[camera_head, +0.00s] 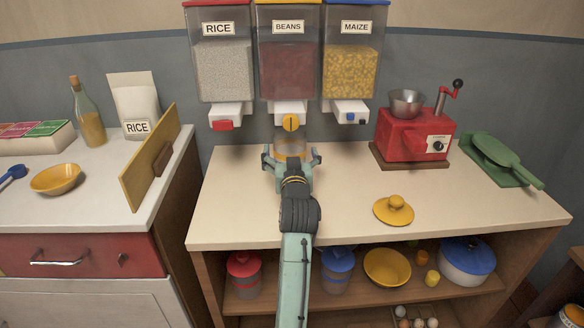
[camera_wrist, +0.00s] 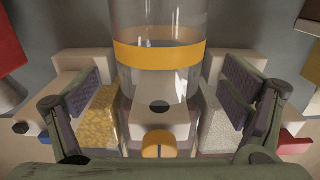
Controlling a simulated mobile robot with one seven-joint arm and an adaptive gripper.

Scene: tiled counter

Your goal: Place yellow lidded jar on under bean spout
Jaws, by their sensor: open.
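A clear jar with a yellow band (camera_head: 290,147) stands on the counter beneath the BEANS dispenser (camera_head: 288,60), apparently under its white spout with the yellow knob (camera_head: 291,122). In the wrist view the jar (camera_wrist: 160,54) is in the middle, and the spout knob (camera_wrist: 158,145) shows below it. The yellow lid (camera_head: 394,211) lies apart on the counter at front right. My gripper (camera_head: 291,157) is open, with one finger on each side of the jar. In the wrist view, gaps show between the jar and both finger pads. The jar's lower part is partly hidden by my gripper.
RICE (camera_head: 222,60) and MAIZE (camera_head: 351,65) dispensers flank the beans one, their spouts close to my fingers. The counter (camera_head: 235,215) is clear at front left and around the lid.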

